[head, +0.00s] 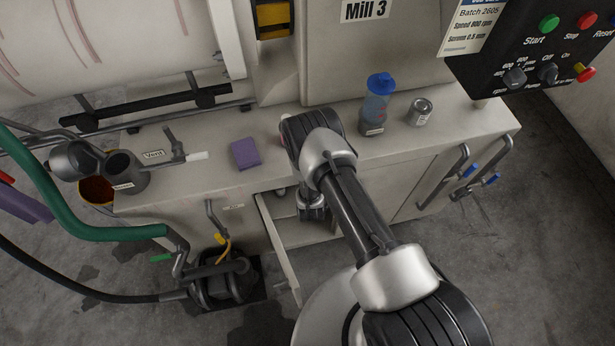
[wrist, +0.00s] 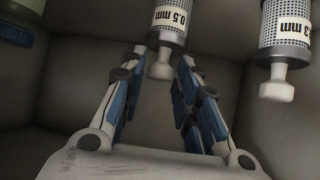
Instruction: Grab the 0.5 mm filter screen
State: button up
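The 0.5 mm filter screen (wrist: 172,22) is a metal mesh cylinder with a white label and a pale knob at its near end. It shows at the top centre of the wrist view, cut off by the edge. My gripper (wrist: 162,64) is open, with its blue-padded fingers on either side of the knob. I see no clear contact between fingers and knob.
A second mesh screen (wrist: 287,40), its label ending in "3 mm", lies to the right. A dark walled compartment surrounds them. On the bench above are a purple sponge (head: 245,153), a blue-capped bottle (head: 375,108) and a small can (head: 420,112).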

grip_shut()
dwell(0.6)
